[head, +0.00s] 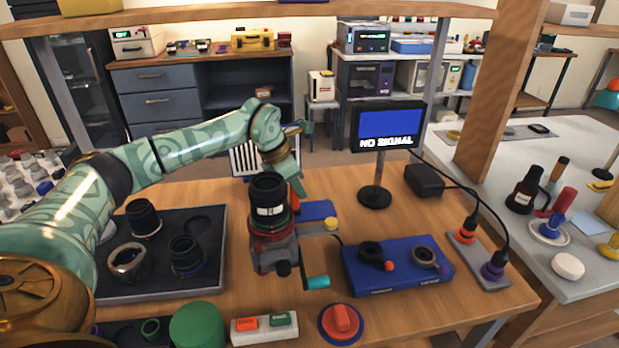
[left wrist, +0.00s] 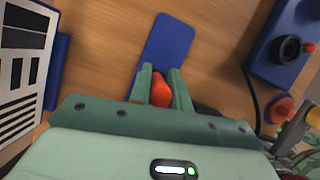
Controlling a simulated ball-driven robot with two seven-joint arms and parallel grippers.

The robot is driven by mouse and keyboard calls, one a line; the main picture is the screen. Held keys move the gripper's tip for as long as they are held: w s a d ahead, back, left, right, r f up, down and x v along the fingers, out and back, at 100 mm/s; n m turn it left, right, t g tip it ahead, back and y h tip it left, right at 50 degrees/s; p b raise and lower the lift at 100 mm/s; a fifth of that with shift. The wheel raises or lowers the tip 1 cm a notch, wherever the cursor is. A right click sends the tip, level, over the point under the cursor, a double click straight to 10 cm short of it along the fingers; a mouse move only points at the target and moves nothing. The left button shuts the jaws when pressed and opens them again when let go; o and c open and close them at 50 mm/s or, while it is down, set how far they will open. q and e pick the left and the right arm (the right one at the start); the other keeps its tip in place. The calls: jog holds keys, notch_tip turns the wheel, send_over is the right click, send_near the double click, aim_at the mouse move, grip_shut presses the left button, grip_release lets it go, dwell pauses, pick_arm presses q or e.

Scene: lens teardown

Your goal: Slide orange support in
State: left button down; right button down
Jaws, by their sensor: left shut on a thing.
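The orange support (left wrist: 160,92) sits between the fingers of my left gripper (left wrist: 162,80), which is shut on it in the left wrist view. A flat blue plate (left wrist: 170,42) lies just beyond the fingertips. In the head view, my left gripper (head: 292,182) points down behind a black lens (head: 268,188), which partly hides it. A sliver of the orange support (head: 297,189) shows there. The lens stands upright in a red and grey holder (head: 272,248) with a teal-ended handle. The blue plate (head: 318,210) shows to the right of the lens. I cannot tell whether the support touches it.
A blue box with two rings (head: 398,266) stands to the right, near a monitor (head: 388,126) reading "NO SIGNAL". A dark tray (head: 212,278) with lens parts lies left. A red knob (head: 341,322) and a two-button box (head: 264,327) are in front. A striped chart (head: 250,156) stands behind.

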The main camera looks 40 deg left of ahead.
pick_arm(q)
jog(key=shift+a, duration=0.1)
jog(key=c, duration=1.3)
grip_release()
jog(key=shift+s, duration=0.1)
jog(key=shift+s+a, duration=0.1)
pick_arm(e)
jog(key=shift+w+a, duration=0.25)
jog(key=shift+w, duration=0.05)
pick_arm(q)
jog(key=shift+r, duration=0.15)
jog(key=p+v, duration=0.5)
jog(key=v, duration=1.1)
jog(key=shift+p, duration=0.35)
pick_arm(e)
jog(key=shift+t, duration=0.4)
jog(key=r, duration=0.1)
jog(key=w+r, duration=0.1)
jog(key=r, duration=0.1)
jog(key=w+r, duration=0.1)
jog(key=r, duration=0.1)
jog(key=shift+w+d+r, duration=0.1)
jog(key=shift+w+d, duration=0.1)
jog(key=shift+d, duration=0.05)
jog(key=shift+a, duration=0.2)
